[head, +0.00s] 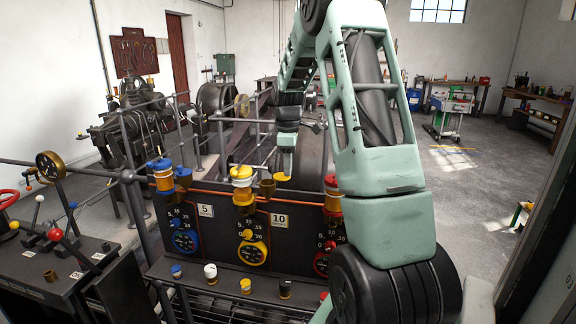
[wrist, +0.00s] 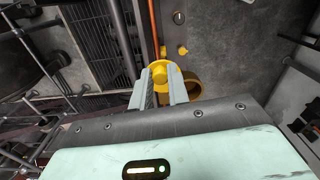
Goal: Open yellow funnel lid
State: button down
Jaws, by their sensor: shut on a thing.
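The yellow funnel lid (head: 283,177) is a small yellow disc with a raised knob. In the wrist view the lid (wrist: 161,74) sits between the two fingertips. My gripper (head: 287,172) points down and is shut on the lid's knob; it also shows in the wrist view (wrist: 161,88). The brass funnel cup (head: 267,188) stands just left of the lid in the head view, with its top uncovered. In the wrist view the cup's rim (wrist: 195,88) and dark inside show partly past the lid and right finger. Whether lid and cup touch is unclear.
A yellow-capped oiler (head: 241,174) stands left of the cup. A blue-lidded funnel (head: 183,174) is farther left, and a red-capped oiler (head: 332,190) is close on the right. Below is a black panel with a yellow dial (head: 252,252). Grey railings (head: 245,121) stand behind.

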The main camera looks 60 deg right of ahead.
jog(key=shift+w, duration=0.1)
jog(key=c, duration=1.3)
grip_release()
jog(key=shift+c, duration=0.2)
notch_tip(320, 180, up, 18)
jog(key=b, duration=0.3)
jog(key=shift+f, duration=0.25)
